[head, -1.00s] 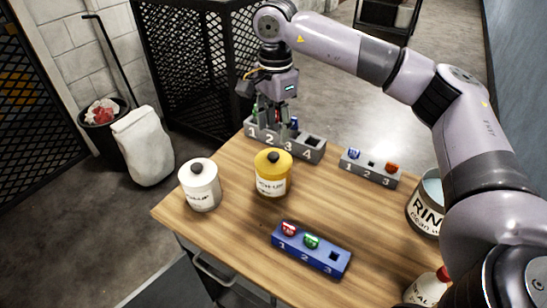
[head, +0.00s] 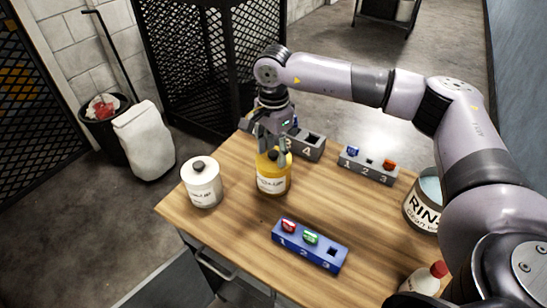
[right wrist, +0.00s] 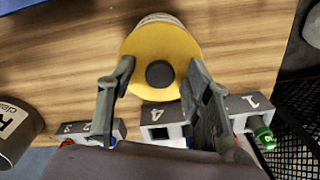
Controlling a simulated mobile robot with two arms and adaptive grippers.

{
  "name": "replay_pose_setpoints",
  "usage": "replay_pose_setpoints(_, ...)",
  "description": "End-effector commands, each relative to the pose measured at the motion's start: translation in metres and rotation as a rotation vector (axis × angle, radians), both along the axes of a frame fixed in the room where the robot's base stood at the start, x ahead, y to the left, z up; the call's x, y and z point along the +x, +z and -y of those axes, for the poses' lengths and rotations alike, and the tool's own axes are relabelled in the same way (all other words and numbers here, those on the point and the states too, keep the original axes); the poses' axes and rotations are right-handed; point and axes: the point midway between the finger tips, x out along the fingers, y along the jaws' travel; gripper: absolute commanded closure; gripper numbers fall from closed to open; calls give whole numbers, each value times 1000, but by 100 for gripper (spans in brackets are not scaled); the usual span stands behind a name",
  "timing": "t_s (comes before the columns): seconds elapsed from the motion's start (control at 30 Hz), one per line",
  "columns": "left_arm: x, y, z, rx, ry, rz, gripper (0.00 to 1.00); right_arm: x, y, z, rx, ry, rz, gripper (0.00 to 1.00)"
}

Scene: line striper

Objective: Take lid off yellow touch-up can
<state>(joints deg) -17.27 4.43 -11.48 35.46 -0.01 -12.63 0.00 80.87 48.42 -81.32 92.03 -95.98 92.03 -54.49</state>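The yellow touch-up can (head: 272,183) stands upright on the wooden table, its lid on. In the right wrist view the yellow lid (right wrist: 160,48) with its dark round knob (right wrist: 160,74) fills the upper middle. My right gripper (head: 270,150) is over the can, pointing down, and partly hides the lid in the head view. In the right wrist view the right gripper (right wrist: 158,72) is open, its fingers spread on either side of the knob with nothing between them touching. My left gripper is not in view.
A white can (head: 203,184) with a dark knob stands left of the yellow one. A grey numbered rack (head: 312,148) is behind it, a smaller grey rack (head: 368,168) to the right, and a blue rack (head: 310,247) in front. A rinse can (head: 422,207) stands far right.

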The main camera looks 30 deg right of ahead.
Motion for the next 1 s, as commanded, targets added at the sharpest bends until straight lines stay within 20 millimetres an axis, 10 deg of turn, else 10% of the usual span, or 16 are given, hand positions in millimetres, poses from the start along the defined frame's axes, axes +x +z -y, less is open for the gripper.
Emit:
replay_pose_setpoints(0.63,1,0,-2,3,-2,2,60,0,1,0,0,0,0,99)
replay_pose_setpoints(1.0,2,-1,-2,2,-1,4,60,1,5,0,0,0,2,100)
